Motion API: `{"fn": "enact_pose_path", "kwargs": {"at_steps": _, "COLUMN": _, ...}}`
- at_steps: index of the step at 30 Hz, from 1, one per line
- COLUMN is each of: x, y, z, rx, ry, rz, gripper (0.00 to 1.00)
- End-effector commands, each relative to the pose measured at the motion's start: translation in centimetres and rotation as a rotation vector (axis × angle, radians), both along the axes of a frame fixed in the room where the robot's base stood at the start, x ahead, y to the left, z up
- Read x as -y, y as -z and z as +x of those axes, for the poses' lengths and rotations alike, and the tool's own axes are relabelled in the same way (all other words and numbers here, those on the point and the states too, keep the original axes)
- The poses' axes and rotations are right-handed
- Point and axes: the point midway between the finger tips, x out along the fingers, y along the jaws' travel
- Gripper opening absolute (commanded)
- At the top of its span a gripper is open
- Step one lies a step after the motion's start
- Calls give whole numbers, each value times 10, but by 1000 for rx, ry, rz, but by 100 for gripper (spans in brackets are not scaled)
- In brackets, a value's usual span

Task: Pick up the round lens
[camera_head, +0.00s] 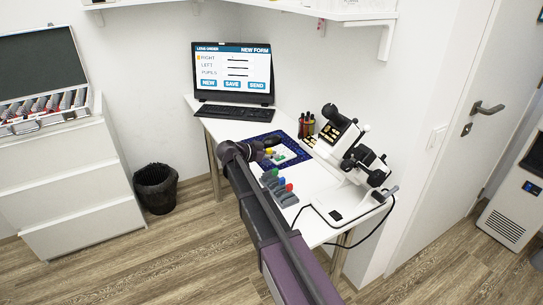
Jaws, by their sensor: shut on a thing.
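My gripper (268,144) is over the white table (225,124), at or above the dark blue patterned mat (301,154). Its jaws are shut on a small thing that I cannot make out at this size. I cannot pick out the round lens for certain. Small coloured pieces, yellow and green among them, lie on a pale patch of the mat just below and right of the gripper. My arm hides part of the mat and table.
Grey holders with coloured tops (279,188) stand right of my arm. A white optical instrument (352,187) fills the table's right side. A laptop (233,74) stands at the back. A black bin (156,188) and white drawers (75,180) are left. Floor between bin and table is clear.

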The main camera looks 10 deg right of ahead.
Motion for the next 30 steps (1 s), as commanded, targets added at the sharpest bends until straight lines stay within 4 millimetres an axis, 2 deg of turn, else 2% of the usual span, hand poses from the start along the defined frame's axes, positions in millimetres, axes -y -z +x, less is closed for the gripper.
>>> {"fn": "enact_pose_path", "kwargs": {"at_steps": 1, "x": 0, "y": -10, "z": 0, "rx": 0, "ry": 0, "rz": 0, "gripper": 0}}
{"fn": "enact_pose_path", "kwargs": {"at_steps": 10, "x": 0, "y": -28, "z": 0, "rx": 0, "ry": 0, "rz": 0, "gripper": 0}}
{"fn": "enact_pose_path", "kwargs": {"at_steps": 30, "x": -1, "y": -32, "z": 0, "rx": 0, "ry": -1, "rz": 0, "gripper": 0}}
